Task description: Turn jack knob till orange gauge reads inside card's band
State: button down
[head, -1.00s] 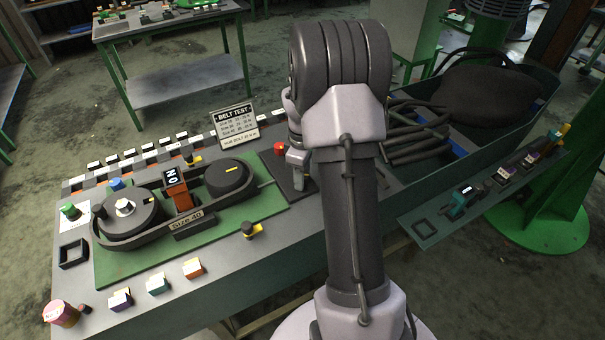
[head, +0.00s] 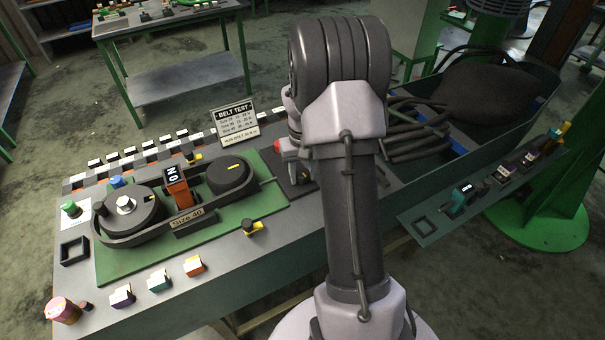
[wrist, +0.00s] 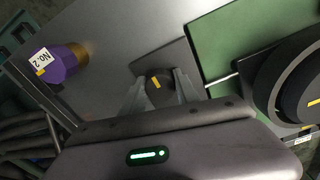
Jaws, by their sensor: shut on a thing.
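The jack knob (wrist: 156,83) is a dark round knob with a yellow mark, seen in the wrist view. My gripper (wrist: 161,92) is shut on it, one finger on each side. In the head view, my gripper (head: 297,163) is at the right end of the green plate, and my arm hides the knob. The orange gauge (head: 183,197) stands between the two pulleys, with a dark "NO" face on top; I cannot read a value on it. The BELT TEST card (head: 236,124) stands behind the plate, its small lines too fine to read surely.
A belt (head: 150,236) runs round the left pulley (head: 124,204) and right pulley (head: 229,174). A "Size 40" label (head: 187,219) is in front. A red button (head: 279,146) is beside my gripper. A purple No.2 piece (wrist: 62,66) lies near the knob.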

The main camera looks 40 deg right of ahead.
jog(key=m, duration=0.4)
jog(key=shift+m+b, duration=0.3)
jog(key=shift+b, duration=0.05)
jog(key=m, duration=0.3)
jog(key=shift+w+m+b, duration=0.1)
jog(key=shift+m+b, duration=0.3)
jog(key=m+b, duration=0.2)
jog(key=m, duration=0.5)
jog(key=m+b, duration=0.1)
jog(key=m, duration=0.2)
jog(key=shift+m, duration=0.4)
jog(key=m+b, duration=0.1)
jog(key=m, duration=0.2)
jog(key=shift+m, duration=0.3)
jog(key=m+b, duration=0.2)
jog(key=m, duration=0.2)
jog(key=shift+w, duration=0.1)
jog(key=shift+m+b, duration=0.55)
jog(key=shift+m, duration=1.15)
